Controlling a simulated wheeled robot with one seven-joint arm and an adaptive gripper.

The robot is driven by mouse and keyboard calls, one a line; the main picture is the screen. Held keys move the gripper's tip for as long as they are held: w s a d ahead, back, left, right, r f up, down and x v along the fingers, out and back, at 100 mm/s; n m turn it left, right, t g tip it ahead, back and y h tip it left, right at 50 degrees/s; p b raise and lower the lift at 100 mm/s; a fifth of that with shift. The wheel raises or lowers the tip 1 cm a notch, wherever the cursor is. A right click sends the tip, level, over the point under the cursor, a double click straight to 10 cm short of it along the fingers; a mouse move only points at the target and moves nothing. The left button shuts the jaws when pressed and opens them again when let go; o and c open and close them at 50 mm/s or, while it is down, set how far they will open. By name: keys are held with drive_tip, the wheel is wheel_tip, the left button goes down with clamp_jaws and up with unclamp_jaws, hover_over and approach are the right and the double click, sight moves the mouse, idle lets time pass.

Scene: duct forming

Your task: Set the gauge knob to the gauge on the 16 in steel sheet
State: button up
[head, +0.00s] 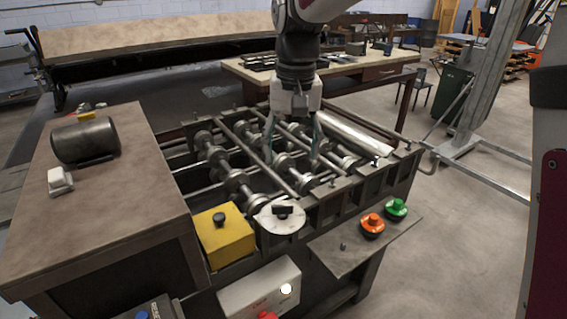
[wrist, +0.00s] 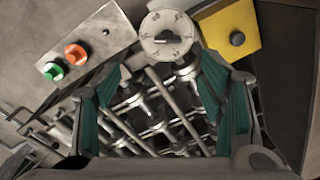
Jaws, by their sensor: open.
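The gauge knob is most likely the black knob on a round white dial plate (head: 270,226) at the machine's front edge; the plate shows at the top of the wrist view (wrist: 155,52). The knob's bar (wrist: 168,38) lies roughly sideways in the wrist view. The plate's marks are too small to read. My gripper (head: 292,158) is open and empty, pointing down above the rollers, behind the dial and apart from it. Its green-lined fingers frame the rollers in the wrist view (wrist: 155,78). I cannot make out a marked 16 in sheet; a shiny metal piece (head: 345,134) lies along the machine's right rear.
A yellow box (head: 223,240) with a black knob stands left of the dial. Orange (head: 372,225) and green (head: 396,209) buttons are on a shelf to the right. A motor (head: 84,140) sits on the brown top at left. A workbench (head: 320,72) stands behind.

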sight(283, 206)
drive_tip(key=f, duration=0.5)
drive_tip(key=a+f, duration=0.1)
drive_tip(key=f, duration=0.4)
drive_tip(key=w+a+f+p, duration=0.1)
drive_tip(key=f, duration=0.4)
drive_tip(key=shift+w+f, duration=0.1)
drive_tip(key=shift+f, duration=0.15)
drive_tip(key=c, duration=1.2)
